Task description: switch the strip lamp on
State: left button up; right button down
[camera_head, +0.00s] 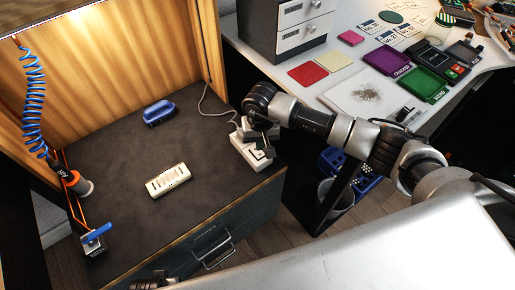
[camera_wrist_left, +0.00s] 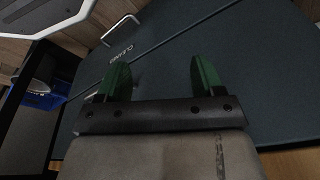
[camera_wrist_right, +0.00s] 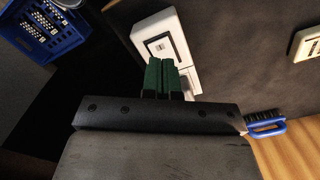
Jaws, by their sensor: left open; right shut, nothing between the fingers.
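A white switch box (camera_head: 256,153) with a dark-outlined rocker sits at the right edge of the dark bench top, a grey cable (camera_head: 206,104) running behind it. It also shows in the right wrist view (camera_wrist_right: 178,60). My right gripper (camera_wrist_right: 165,76) is shut and empty, its green fingertips over or against the box's near part; contact cannot be told. In the head view my right arm hides part of the box. My left gripper (camera_wrist_left: 161,80) is open and empty, in front of the cabinet front. The strip lamp itself is not clearly seen; bright light falls on the upper wooden back wall.
On the bench top (camera_head: 112,158) lie a blue brush (camera_head: 159,112) and a cream block (camera_head: 167,180). A blue coiled hose (camera_head: 33,95) hangs at left. A blue crate (camera_head: 345,170) stands below at right. The middle of the bench is mostly clear.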

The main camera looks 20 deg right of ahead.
pick_arm(q)
jog(key=shift+s+a+f+p, duration=0.1)
jog(key=shift+s+f+p, duration=0.25)
jog(key=shift+f, duration=0.5)
jog(key=shift+s+f+p, duration=0.1)
jog(key=shift+s+f, duration=0.35)
jog(key=shift+f, duration=0.35)
pick_arm(e)
jog(key=shift+r, duration=1)
